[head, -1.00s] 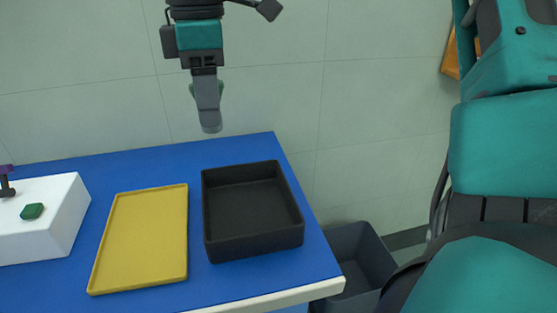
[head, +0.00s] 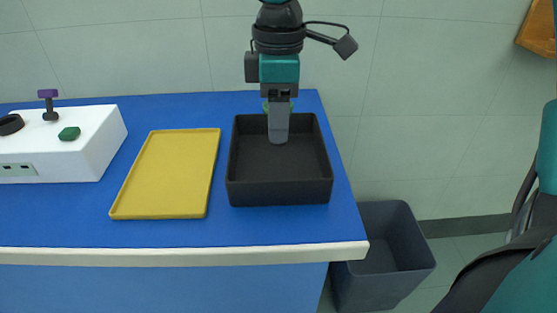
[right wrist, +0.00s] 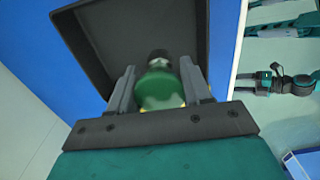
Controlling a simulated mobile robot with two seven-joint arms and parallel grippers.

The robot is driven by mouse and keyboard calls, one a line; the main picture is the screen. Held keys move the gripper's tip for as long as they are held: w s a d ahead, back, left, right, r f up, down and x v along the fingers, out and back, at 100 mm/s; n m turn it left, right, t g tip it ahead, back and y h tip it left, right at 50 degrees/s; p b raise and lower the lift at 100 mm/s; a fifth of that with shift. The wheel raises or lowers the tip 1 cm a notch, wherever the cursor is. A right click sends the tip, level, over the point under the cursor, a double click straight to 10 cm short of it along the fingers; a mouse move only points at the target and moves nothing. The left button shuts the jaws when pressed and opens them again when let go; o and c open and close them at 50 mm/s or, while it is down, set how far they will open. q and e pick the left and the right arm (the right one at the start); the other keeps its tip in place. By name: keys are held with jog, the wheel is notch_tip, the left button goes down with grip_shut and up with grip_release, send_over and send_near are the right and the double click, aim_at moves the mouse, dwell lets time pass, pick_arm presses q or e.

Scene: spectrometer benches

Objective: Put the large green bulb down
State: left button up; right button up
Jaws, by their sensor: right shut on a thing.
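My right gripper (head: 278,138) reaches down over the black tray (head: 281,194). In the right wrist view its two fingers (right wrist: 158,80) are shut on the large green bulb (right wrist: 160,88), which has a dark end pointing away from the palm. In the head view the gripper hides the bulb, apart from a little green at its side. The black tray's floor and walls (right wrist: 88,45) lie beyond the bulb in the wrist view. I cannot tell whether the bulb touches the tray floor.
A flat yellow tray (head: 168,175) lies left of the black tray on the blue bench (head: 275,228). A white box (head: 85,150) with a green knob (head: 69,133) stands further left. A grey bin (head: 385,250) is on the floor at the right.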

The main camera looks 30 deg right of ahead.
pick_arm(q)
jog(key=f+b, duration=0.2)
jog(key=f, duration=0.1)
jog(key=shift+s, duration=0.3)
pick_arm(e)
notch_tip(320, 180, down, 7)
jog(key=shift+f, duration=0.2)
jog(key=o, duration=1.1)
jog(key=shift+f, duration=0.15)
jog(key=shift+c, duration=0.2)
notch_tip(320, 180, up, 12)
jog(key=p, duration=0.3)
jog(key=shift+s+r+p, duration=0.1)
jog(key=shift+r+p, duration=0.1)
jog(key=shift+p, duration=0.2)
pick_arm(q)
notch_tip(320, 180, up, 4)
jog(key=shift+f, duration=0.1)
pick_arm(e)
jog(key=shift+s+f, duration=0.1)
